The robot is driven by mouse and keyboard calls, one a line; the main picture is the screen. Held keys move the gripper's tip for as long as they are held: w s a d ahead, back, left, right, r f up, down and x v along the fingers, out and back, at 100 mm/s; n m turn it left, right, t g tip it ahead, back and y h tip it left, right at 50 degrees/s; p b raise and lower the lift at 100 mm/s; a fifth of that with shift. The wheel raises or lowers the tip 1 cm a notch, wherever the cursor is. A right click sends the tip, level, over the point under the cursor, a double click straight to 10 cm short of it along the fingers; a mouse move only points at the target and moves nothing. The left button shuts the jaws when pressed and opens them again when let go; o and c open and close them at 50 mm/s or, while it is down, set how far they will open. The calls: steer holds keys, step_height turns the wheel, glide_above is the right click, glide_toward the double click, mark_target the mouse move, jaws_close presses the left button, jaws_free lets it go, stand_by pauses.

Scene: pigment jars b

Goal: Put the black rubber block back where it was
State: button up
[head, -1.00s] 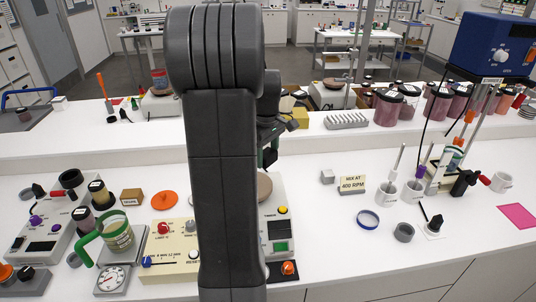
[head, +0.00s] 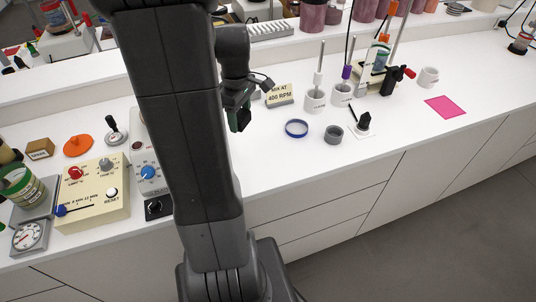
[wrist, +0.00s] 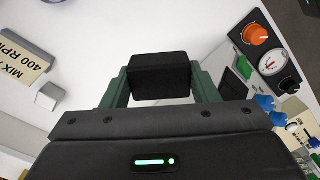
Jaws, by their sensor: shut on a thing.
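My gripper (wrist: 160,90) is shut on the black rubber block (wrist: 160,77), which sits between the two green fingers in the wrist view. In the head view my gripper (head: 238,108) hangs over the white bench, left of the "MIX AT 400 RPM" sign (head: 279,95). The black block (head: 241,121) shows as a dark shape at its fingertips. White bench surface lies beyond the block in the wrist view. My arm hides part of the bench and a device behind it.
A blue-rimmed ring (head: 296,128), a grey cup (head: 333,134) and a pink sheet (head: 445,106) lie to the right. White mugs (head: 315,101) stand behind them. A small grey cube (wrist: 49,96) is near the sign in the wrist view.

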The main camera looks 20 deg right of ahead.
steer(key=shift+s+d+f, duration=0.25)
steer(key=shift+f, duration=0.35)
steer(key=shift+s+d+f, duration=0.25)
steer(key=shift+f, duration=0.3)
glide_above(247, 152)
step_height(247, 152, down, 4)
steer(key=shift+f, duration=0.1)
steer(key=shift+f+p, duration=0.4)
steer(key=shift+f, duration=1.8)
steer(key=o, duration=1)
steer(key=shift+f, duration=0.1)
steer(key=shift+c, duration=0.2)
step_height(247, 152, up, 12)
steer(key=shift+r, duration=0.15)
